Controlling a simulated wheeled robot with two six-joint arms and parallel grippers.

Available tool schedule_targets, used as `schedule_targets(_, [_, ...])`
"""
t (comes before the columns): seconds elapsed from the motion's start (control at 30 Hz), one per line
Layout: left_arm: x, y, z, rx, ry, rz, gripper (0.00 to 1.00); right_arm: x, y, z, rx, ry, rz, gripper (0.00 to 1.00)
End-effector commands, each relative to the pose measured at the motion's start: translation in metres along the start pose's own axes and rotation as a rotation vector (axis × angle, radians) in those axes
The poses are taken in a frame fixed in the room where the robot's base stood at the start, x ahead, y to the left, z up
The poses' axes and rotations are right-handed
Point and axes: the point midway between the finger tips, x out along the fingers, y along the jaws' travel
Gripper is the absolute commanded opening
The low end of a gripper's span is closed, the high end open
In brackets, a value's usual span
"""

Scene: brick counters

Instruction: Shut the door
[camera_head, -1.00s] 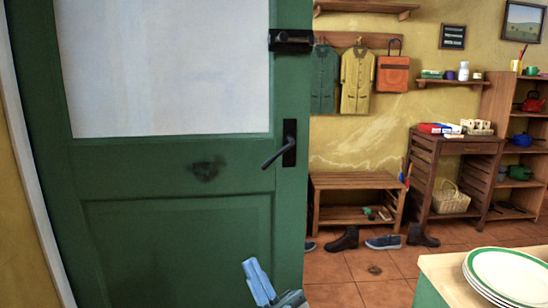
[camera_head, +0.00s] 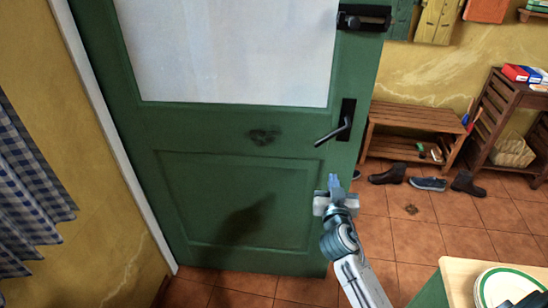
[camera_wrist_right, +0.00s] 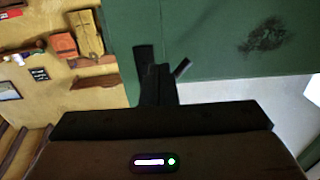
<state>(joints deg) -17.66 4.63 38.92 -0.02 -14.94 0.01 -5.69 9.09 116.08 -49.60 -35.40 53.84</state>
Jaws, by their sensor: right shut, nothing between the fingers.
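The green door (camera_head: 215,215) has a pale pane (camera_head: 235,50) and a black lever handle (camera_head: 343,125) near its right edge. Its free edge stands out in the room, with floor showing past it. My right gripper (camera_head: 333,182) is shut and empty, below the handle and in front of the door's right edge. I cannot tell whether it touches the door. In the right wrist view the shut fingers (camera_wrist_right: 158,82) overlap the dark handle plate, and the green door (camera_wrist_right: 220,35) fills the upper right. My left gripper is out of view.
A black latch (camera_head: 363,18) sits high on the door. A wooden bench (camera_head: 412,117), shoes (camera_head: 428,184) and a shelf unit (camera_head: 497,110) stand beyond. A counter with plates (camera_head: 505,285) is at lower right. A checked curtain (camera_head: 25,190) hangs left. Tiled floor is clear between.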

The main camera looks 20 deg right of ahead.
Motion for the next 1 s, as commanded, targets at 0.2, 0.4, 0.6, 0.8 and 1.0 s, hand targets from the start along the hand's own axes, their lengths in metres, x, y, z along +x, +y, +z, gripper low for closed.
schedule_targets(0.2, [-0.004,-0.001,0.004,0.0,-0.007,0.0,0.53,0.011,0.0,-0.001,-0.001,-0.001,0.003,0.0])
schedule_targets(0.4, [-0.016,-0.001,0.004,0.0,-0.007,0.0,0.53,0.048,0.001,-0.004,-0.003,0.0,0.004,0.0])
schedule_targets(0.6, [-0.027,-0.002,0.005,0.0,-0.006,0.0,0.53,0.092,0.001,-0.003,-0.002,-0.001,0.003,0.0])
schedule_targets(0.8, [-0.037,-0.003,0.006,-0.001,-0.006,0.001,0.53,0.124,0.001,-0.002,-0.002,-0.002,0.003,0.0])
schedule_targets(1.0, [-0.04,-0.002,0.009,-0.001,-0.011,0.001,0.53,0.138,0.001,0.0,-0.001,-0.002,0.003,0.0])
